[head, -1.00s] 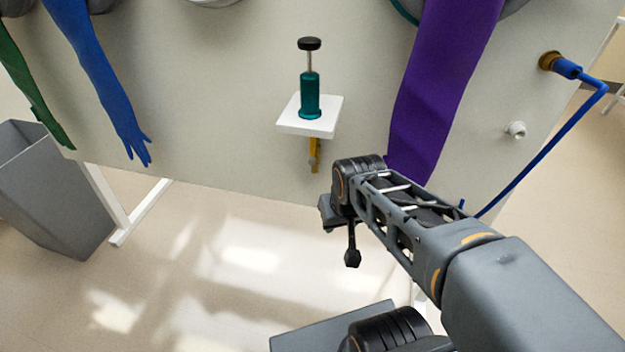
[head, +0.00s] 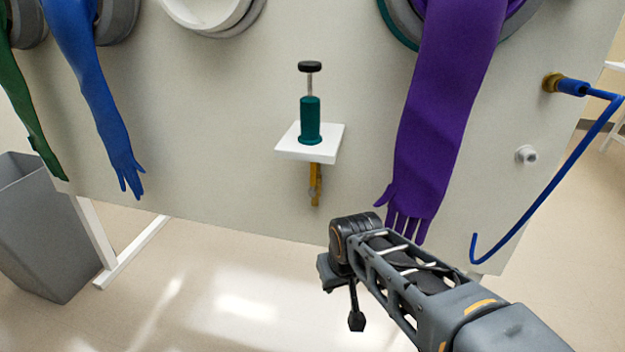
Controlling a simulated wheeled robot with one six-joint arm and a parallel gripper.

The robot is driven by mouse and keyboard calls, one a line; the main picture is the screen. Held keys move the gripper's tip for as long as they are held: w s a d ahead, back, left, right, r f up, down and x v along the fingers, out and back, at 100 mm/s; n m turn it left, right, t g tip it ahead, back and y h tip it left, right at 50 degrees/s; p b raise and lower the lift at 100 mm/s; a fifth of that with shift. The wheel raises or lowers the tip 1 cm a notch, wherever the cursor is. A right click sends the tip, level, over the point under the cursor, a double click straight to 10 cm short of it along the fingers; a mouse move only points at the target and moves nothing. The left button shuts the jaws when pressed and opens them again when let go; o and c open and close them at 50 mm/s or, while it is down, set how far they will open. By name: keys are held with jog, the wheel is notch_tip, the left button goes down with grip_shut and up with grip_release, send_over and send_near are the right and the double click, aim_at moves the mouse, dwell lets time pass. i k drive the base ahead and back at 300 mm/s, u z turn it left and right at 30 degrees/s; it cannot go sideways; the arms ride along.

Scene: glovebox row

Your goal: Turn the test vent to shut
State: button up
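A white shelf (head: 290,150) juts from the pale panel and carries a teal cylinder (head: 310,118) with a black knob on a metal rod. A yellow lever (head: 315,185) hangs below the shelf, pointing down; it may be the test vent, but no label is readable. My gripper (head: 355,318) is below and to the right of the lever, apart from it, pointing down. Its fingers are small and dark, and I cannot tell whether they are open.
A purple glove (head: 440,130) hangs right of the shelf, close above my arm. Blue (head: 95,95) and green (head: 25,110) gloves hang at left. A blue hose (head: 560,175) and white fitting (head: 526,155) are at right. A grey bin (head: 40,235) stands at lower left.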

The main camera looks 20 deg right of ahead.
aim_at(313, 177)
jog(key=z, duration=2.05)
jog(key=k, duration=1.2)
jog(key=u, duration=1.9)
jog(key=i, duration=0.5)
